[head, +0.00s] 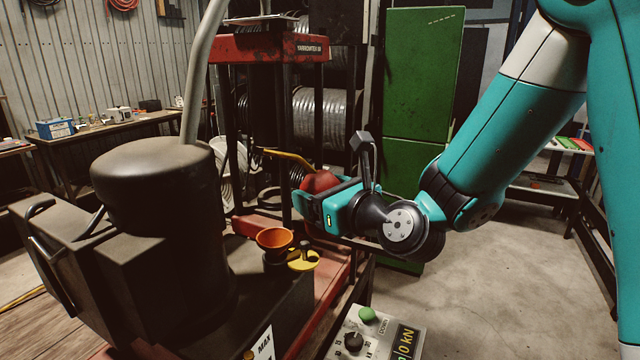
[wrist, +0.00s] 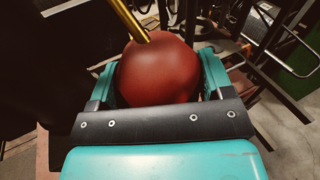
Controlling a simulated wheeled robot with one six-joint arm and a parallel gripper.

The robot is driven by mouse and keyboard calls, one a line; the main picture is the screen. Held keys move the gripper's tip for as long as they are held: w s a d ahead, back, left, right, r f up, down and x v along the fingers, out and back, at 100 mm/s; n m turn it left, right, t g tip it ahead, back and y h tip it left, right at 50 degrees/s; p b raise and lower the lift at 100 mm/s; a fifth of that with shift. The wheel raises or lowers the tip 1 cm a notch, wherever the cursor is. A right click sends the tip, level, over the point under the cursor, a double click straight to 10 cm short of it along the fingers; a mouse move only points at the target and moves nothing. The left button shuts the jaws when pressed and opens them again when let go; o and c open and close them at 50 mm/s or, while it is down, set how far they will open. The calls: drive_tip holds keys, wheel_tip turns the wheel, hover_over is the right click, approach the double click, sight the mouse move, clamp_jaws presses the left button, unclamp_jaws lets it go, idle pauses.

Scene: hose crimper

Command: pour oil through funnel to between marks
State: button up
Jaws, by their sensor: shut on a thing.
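My gripper (head: 318,212) is shut on a round red oil can (head: 320,182) with a long thin brass spout. In the wrist view the red can (wrist: 158,70) sits between the teal fingers, and its spout rises toward the top left. In the head view the spout points left, slightly upward. The can is held above and to the right of an orange funnel (head: 274,238), apart from it. The funnel stands upright on the dark tank (head: 262,312).
A yellow cap (head: 303,260) lies beside the funnel. A large dark cylinder (head: 165,215) with a thick grey hose stands left of it. A control box (head: 378,335) with knobs and a kN display is at the front. A red press frame (head: 270,48) rises behind.

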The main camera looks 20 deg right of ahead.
drive_tip(key=d+n+g+p, duration=0.1)
drive_tip(key=p, duration=0.1)
drive_tip(key=d+f+n+g+h+p, duration=0.1)
drive_tip(key=p, duration=0.2)
drive_tip(key=shift+s+d+f+h, duration=0.1)
drive_tip(key=shift+s+f+h, duration=0.05)
drive_tip(key=shift+s+h, duration=0.2)
drive_tip(key=shift+f+g+p, duration=0.1)
drive_tip(key=shift+g+p, duration=0.2)
drive_tip(key=shift+p, duration=0.6)
drive_tip(key=p, duration=0.3)
drive_tip(key=n+g+h+p, duration=0.1)
drive_tip(key=p, duration=0.3)
drive_tip(key=shift+s+d+f+p, duration=0.15)
drive_tip(key=shift+s+f+p, duration=0.05)
drive_tip(key=shift+f+p, duration=0.15)
drive_tip(key=shift+f, duration=0.3)
drive_tip(key=shift+f+n+h+b, duration=0.15)
drive_tip(key=shift+n+h+b, duration=0.1)
drive_tip(key=shift+n+b, duration=0.2)
drive_tip(key=shift+d, duration=0.1)
drive_tip(key=shift+s+r+g+h, duration=0.1)
drive_tip(key=shift+r+g+h, duration=0.25)
drive_tip(key=shift+r, duration=0.25)
drive_tip(key=shift+r+n+g+h, duration=0.55)
drive_tip(key=shift+r+n, duration=0.1)
drive_tip(key=shift+r, duration=0.4)
